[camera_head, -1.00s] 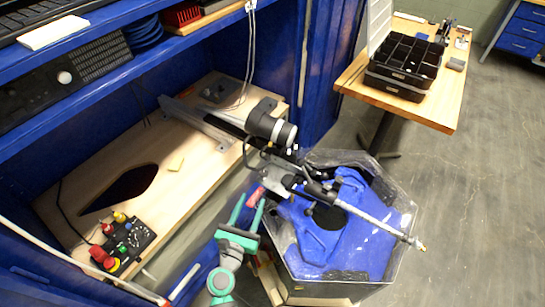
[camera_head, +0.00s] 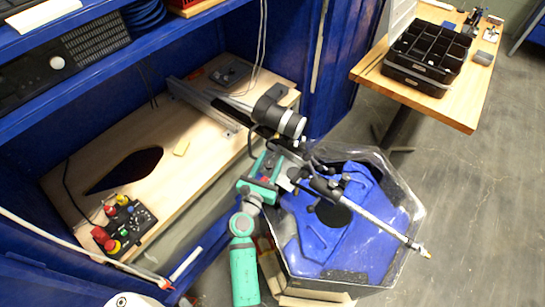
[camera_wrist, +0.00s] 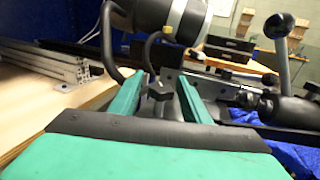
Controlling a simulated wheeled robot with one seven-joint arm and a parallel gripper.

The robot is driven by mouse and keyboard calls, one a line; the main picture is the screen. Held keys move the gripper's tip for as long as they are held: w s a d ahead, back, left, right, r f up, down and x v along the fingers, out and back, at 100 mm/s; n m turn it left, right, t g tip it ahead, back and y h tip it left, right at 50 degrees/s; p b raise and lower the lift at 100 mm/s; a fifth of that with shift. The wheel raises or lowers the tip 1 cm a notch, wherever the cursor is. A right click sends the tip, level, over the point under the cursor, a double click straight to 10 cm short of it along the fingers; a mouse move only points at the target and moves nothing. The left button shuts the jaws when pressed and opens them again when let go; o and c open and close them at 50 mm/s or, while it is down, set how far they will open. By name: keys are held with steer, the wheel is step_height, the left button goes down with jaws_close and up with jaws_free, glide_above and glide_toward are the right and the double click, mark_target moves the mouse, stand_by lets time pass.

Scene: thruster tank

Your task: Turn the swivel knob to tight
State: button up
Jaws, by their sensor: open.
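A small black knob (camera_wrist: 158,91), which looks like the swivel knob, shows in the wrist view on the thruster mount. My gripper (camera_wrist: 160,84) is open, with one green finger on each side of the knob in the picture. I cannot tell whether the fingers touch it or how deep it sits between them. In the head view my green gripper (camera_head: 270,162) is at the mount, beside the black thruster motor (camera_head: 280,117). The knob cannot be made out clearly there. How tight it is cannot be seen.
The clear tank (camera_head: 415,215) with a blue inside stands under the mount's shaft (camera_head: 380,228). A control box (camera_head: 128,228) sits on the wooden bench (camera_head: 215,165). A black organizer (camera_head: 420,75) is on the far table. Grey floor is open at right.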

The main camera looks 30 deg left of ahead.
steer(key=shift+w+a, duration=0.1)
steer(key=shift+w, duration=0.85)
steer(key=c, duration=1)
steer(key=shift+c, duration=0.2)
